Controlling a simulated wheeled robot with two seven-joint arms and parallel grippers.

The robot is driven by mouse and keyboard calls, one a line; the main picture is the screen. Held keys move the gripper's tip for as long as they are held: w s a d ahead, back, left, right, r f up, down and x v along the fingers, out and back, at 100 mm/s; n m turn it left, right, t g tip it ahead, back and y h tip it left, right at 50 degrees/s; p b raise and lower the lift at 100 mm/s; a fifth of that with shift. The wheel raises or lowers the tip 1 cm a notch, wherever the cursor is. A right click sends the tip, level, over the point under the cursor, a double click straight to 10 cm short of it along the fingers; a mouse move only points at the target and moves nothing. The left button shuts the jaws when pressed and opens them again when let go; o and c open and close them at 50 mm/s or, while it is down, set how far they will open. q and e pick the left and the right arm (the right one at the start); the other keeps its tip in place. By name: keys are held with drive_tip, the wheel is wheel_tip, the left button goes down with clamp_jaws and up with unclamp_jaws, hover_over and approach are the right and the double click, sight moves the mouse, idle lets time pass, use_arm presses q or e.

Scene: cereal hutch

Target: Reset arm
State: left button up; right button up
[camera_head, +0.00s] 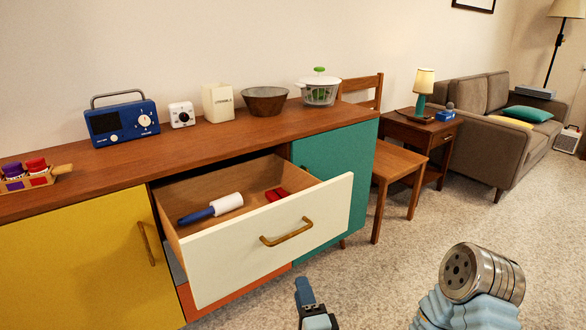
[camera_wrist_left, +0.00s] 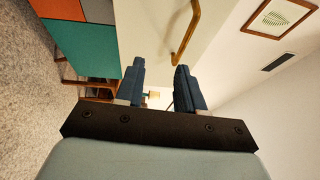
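My left gripper (camera_head: 304,288) is low in the head view, in front of the open drawer and apart from it. In the left wrist view its two dark blue fingers (camera_wrist_left: 160,68) stand apart with nothing between them. The cream drawer (camera_head: 330,205) of the sideboard is pulled out, and its wooden handle (camera_head: 287,232) is free. That handle also shows beyond the fingertips in the left wrist view (camera_wrist_left: 187,32). A white roller with a blue handle (camera_head: 212,208) and a red object (camera_head: 276,194) lie inside the drawer. My right gripper is not in view.
The sideboard top (camera_head: 200,143) bears a blue radio (camera_head: 122,122), a white timer-like box (camera_head: 181,115), a cream canister (camera_head: 218,102), a brown bowl (camera_head: 265,100) and a salad spinner (camera_head: 319,90). A wooden chair (camera_head: 400,163) stands right. Carpet (camera_head: 400,240) is open in front.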

use_arm(q)
drive_tip(key=a+f+n+g+h, duration=0.2)
drive_tip(key=a+f+n+g, duration=0.25)
drive_tip(key=f, duration=0.75)
drive_tip(key=a+f+n+g+h, duration=0.1)
drive_tip(key=a+f+n+g, duration=0.35)
drive_tip(key=f, duration=0.65)
drive_tip(key=s+a+f+n+g+h, duration=0.2)
drive_tip(key=s+f+n+g, duration=0.2)
drive_tip(key=s, duration=0.4)
drive_tip(key=s+a+f+n+g+h, duration=0.2)
drive_tip(key=s+f+n+g+h, duration=0.1)
drive_tip(key=s, duration=0.5)
drive_tip(key=shift+s+a+f+n+g, duration=0.3)
drive_tip(key=shift+a+f+n+g, duration=0.1)
drive_tip(key=shift+f+n+g, duration=0.45)
